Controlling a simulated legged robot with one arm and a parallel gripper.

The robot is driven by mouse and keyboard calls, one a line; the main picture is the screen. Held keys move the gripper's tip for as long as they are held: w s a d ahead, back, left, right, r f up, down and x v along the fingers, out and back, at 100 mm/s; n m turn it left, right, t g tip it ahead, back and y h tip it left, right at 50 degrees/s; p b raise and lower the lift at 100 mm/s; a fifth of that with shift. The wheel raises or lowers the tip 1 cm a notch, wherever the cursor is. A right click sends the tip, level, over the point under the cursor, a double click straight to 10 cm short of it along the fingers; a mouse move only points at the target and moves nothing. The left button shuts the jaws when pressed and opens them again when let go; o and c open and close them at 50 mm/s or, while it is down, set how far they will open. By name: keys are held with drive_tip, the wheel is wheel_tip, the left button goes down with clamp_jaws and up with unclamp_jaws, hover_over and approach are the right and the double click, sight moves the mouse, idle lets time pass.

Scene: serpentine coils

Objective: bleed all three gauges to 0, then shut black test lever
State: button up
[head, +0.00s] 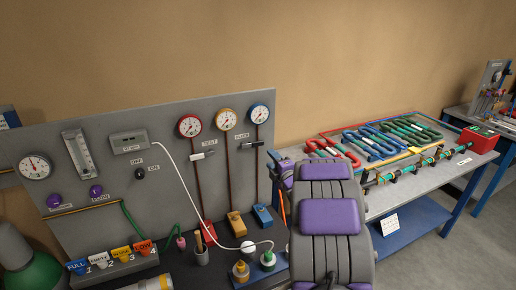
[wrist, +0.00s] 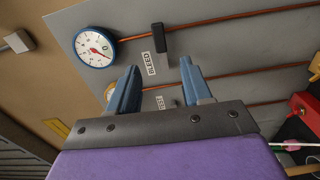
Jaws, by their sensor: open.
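Three gauges stand in a row on the grey panel: red-rimmed (head: 190,126), orange-rimmed (head: 227,119) and blue-rimmed (head: 259,114). The blue one also shows in the wrist view (wrist: 95,46); its red needle's exact reading is unclear. A black lever (head: 250,145) lies sideways by the BLEED label and shows in the wrist view (wrist: 160,38). A white lever (head: 203,155) lies sideways below the TEST label. My gripper (head: 276,160) is open and empty, right of the black lever. In the wrist view its fingers (wrist: 160,84) point at the panel, apart from that lever.
Pipes run down from the gauges to red, yellow (head: 236,223) and blue (head: 263,214) blocks. A white cable (head: 180,180) hangs across the panel. Bottles and a cup (head: 200,252) stand below. A bench (head: 400,190) with coloured coils is at right.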

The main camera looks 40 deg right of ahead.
sight(259, 145)
drive_tip(key=x, duration=1)
drive_tip(key=shift+w+d+f, duration=0.1)
drive_tip(key=shift+w+d, duration=0.1)
drive_tip(key=shift+d, duration=0.05)
drive_tip(key=shift+w+d, duration=0.25)
drive_tip(key=shift+w, duration=0.05)
drive_tip(key=shift+a, duration=0.1)
clamp_jaws()
